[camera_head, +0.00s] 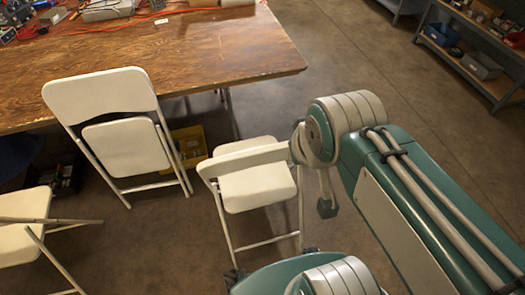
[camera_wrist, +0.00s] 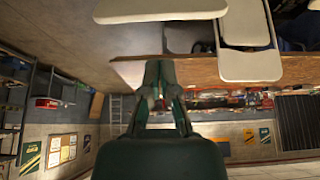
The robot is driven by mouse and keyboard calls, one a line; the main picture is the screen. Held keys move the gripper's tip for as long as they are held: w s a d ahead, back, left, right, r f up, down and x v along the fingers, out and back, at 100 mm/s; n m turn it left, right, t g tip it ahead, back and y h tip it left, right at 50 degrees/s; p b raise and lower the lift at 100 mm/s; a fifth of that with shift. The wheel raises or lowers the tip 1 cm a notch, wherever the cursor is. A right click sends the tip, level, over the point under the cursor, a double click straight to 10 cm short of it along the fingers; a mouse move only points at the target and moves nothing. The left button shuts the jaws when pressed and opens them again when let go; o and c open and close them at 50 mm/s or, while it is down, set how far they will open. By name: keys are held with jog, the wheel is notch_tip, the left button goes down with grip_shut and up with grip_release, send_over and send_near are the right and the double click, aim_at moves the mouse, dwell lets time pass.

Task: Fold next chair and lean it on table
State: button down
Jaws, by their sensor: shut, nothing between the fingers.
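A white folding chair (camera_head: 256,188) stands unfolded in the middle of the head view, its backrest towards me and its seat towards the table (camera_head: 170,60). Part of its white backrest seems to show at the top of the wrist view (camera_wrist: 160,10). A second white chair (camera_head: 100,95) is folded flat and leans on the table edge; it also shows in the wrist view (camera_wrist: 250,66). A third white chair (camera_head: 22,240) is partly cut off at the left. My gripper (camera_wrist: 160,68) is shut and empty. In the head view my arm's end overlaps the middle chair's right side and hides my fingers.
A yellow crate (camera_head: 188,145) sits under the table behind the chairs. Tools and orange cords lie on the tabletop. Shelves with bins (camera_head: 482,66) stand at the far right. The floor between table and shelves is clear.

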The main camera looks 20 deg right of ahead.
jog(key=c, duration=0.9)
grip_release()
jog(key=shift+d, duration=0.25)
jog(key=o, duration=0.5)
jog(key=shift+w+f, duration=0.15)
jog(key=shift+w, duration=0.15)
jog(key=shift+o, duration=0.2)
jog(key=w+f+m+g+y, duration=0.1)
jog(key=w+f+m+y, duration=0.1)
jog(key=w+f+m, duration=0.4)
jog(key=w+m, duration=0.2)
jog(key=w, duration=0.1)
jog(key=shift+w+a+m+y, duration=0.2)
jog(key=shift+m+y, duration=0.1)
jog(key=m+y, duration=0.1)
jog(key=m, duration=0.8)
send_near(267, 149)
jog(key=x, duration=1.2)
jog(key=shift+w+a+f, duration=0.1)
jog(key=shift+a+f, duration=0.05)
jog(key=shift+f, duration=0.2)
